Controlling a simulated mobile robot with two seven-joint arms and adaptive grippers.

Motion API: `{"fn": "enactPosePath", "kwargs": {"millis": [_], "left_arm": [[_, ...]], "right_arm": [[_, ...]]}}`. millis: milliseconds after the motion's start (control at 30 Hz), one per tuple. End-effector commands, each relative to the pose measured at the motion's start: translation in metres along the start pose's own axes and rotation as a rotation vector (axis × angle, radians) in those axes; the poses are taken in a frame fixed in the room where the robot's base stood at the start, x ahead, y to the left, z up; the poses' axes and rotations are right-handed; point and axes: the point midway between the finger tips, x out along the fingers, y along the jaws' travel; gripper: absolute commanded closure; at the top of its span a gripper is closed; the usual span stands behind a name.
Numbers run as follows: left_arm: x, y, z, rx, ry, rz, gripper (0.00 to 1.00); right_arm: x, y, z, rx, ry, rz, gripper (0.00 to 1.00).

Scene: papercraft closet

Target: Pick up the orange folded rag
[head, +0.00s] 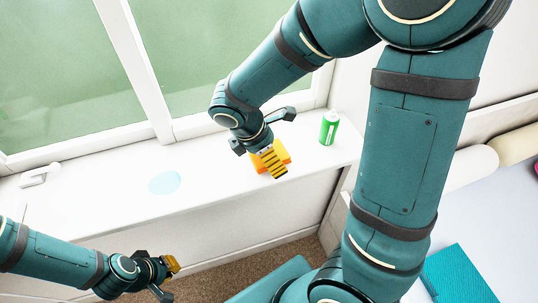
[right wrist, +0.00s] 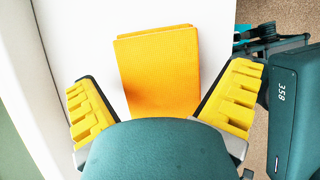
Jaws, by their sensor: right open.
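The orange folded rag (head: 284,154) lies on the white window sill, partly hidden by my right gripper (head: 277,142). In the right wrist view the rag (right wrist: 158,72) is a flat yellow-orange rectangle between the two spread yellow-padded fingers of my right gripper (right wrist: 163,90). Bare white sill shows between the rag and each finger, and the near part of the rag is hidden behind the gripper body. My right gripper is open and empty. My left gripper (head: 167,278) is at the lower left of the head view, away from the rag, with its fingers apart and nothing between them.
A green can (head: 329,127) stands on the sill (head: 215,187) to the right of the rag. A pale blue round patch (head: 164,182) lies on the sill to the left. The window frame (head: 150,75) rises behind. A teal textured item (head: 459,274) is at the lower right.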

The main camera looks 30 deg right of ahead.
Motion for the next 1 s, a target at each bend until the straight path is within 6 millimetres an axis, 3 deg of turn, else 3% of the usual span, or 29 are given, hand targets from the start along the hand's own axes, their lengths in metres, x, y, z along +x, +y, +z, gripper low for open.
{"fn": "enactPosePath", "kwargs": {"millis": [933,1000], "left_arm": [[0.0019,-0.0007,0.0,0.0,0.0,0.0,1.0],[0.0019,-0.0007,0.0,0.0,0.0,0.0,1.0]], "right_arm": [[0.0039,-0.0001,-0.0018,0.0,-0.001,0.0,0.0],[0.0039,-0.0001,-0.0018,0.0,-0.001,0.0,0.25]]}}
